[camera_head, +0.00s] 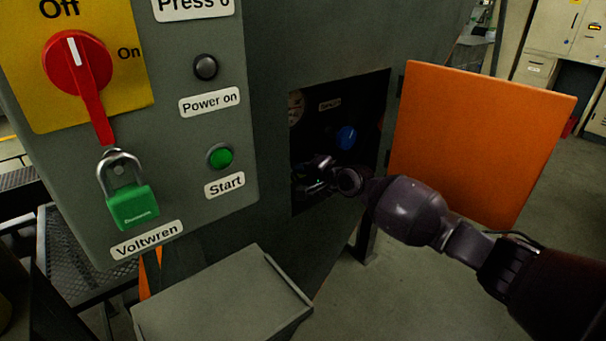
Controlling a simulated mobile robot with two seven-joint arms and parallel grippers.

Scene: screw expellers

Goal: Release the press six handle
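The press six cabinet (190,235) stands at the left, with a "Press 6" label (195,6) at its top. In its side is a dark recess (365,95) with a blue knob (346,137) and a round gauge (296,108) inside. My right gripper (312,178) reaches into the recess, below and left of the blue knob and apart from it. Its fingers are small and dark, so I cannot tell whether they are open or hold anything. No handle can be made out clearly in the recess. My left gripper is out of view.
An orange door (480,140) stands open right of the recess, above my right arm. A red switch (78,64), green padlock (132,206) and green start button (220,156) are on the front panel. A grey box (222,305) juts out below. Floor is clear at bottom middle.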

